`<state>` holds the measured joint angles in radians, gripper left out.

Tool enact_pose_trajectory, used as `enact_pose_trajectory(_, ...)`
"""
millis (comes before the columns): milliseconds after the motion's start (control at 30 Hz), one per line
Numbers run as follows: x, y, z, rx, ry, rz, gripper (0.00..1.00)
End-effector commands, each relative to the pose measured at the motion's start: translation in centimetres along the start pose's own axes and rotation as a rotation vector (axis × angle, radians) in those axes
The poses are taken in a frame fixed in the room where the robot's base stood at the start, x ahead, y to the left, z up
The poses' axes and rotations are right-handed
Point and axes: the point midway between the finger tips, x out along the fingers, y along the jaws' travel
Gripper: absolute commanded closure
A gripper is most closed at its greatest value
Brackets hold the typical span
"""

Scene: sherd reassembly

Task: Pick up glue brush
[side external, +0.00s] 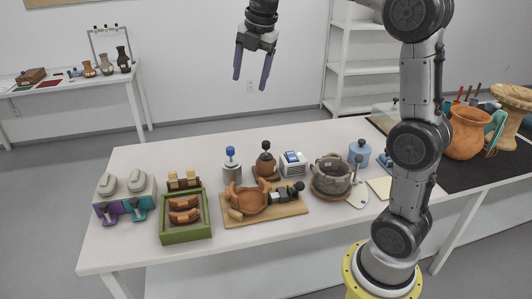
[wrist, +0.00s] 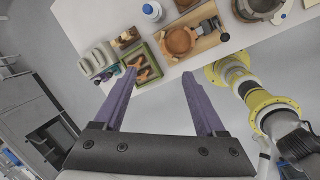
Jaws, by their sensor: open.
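My gripper (side external: 251,82) is open and empty, high above the table, with its purple fingers pointing down. Its fingers also show in the wrist view (wrist: 158,73), with nothing between them. No brush can be made out for certain. A small brown pot (side external: 266,171) with a dark, ball-topped handle (side external: 266,147) stands at the back of the table, and a silver jar (side external: 231,172) with a blue knob (side external: 230,151) stands left of it. Either may hold the glue brush; bristles are not visible. The blue-topped jar also shows in the wrist view (wrist: 151,11).
The white table (side external: 140,249) holds a green tray (side external: 187,239) of sherds, a wooden board (side external: 292,210) with an orange broken bowl (side external: 250,200), a grey pot (side external: 330,175), a blue jar (side external: 359,152) and grey holders (side external: 127,190). The air around my gripper is clear.

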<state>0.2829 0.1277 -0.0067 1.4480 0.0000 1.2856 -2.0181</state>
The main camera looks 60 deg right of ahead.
Motion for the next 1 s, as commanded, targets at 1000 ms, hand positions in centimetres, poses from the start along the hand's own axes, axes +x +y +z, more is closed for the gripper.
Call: enact_pose_trajectory(1000,26.0,-2.9,14.9,0.054,0.121,-0.267,0.27)
